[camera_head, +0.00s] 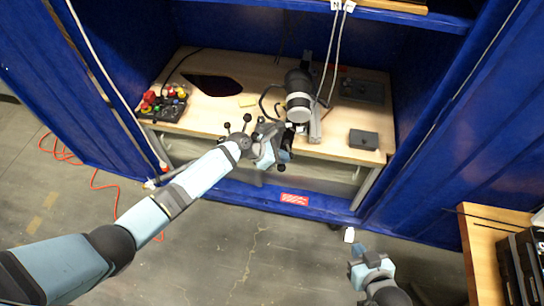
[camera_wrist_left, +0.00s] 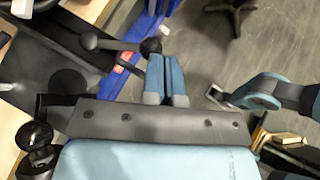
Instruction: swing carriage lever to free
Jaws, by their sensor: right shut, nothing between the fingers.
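My left gripper (camera_head: 268,147) is at the front edge of the workbench, among dark levers with ball knobs. In the left wrist view its two blue fingers (camera_wrist_left: 166,66) lie close together with nothing visible between them. A dark lever with a ball knob (camera_wrist_left: 150,46) is right at the fingertips; I cannot tell whether they touch. The head view does not show clearly which lever is the carriage lever. The black and white thruster (camera_head: 298,100) stands on the bench just behind the left gripper. My right gripper (camera_head: 358,252) is shut and empty, low and in front of the bench.
A dark box (camera_head: 364,139) sits at the right, beside bare wood. Two pale cables (camera_head: 331,55) hang over the thruster. Blue walls (camera_head: 440,125) flank the bench. A wooden table (camera_head: 480,240) stands lower right.

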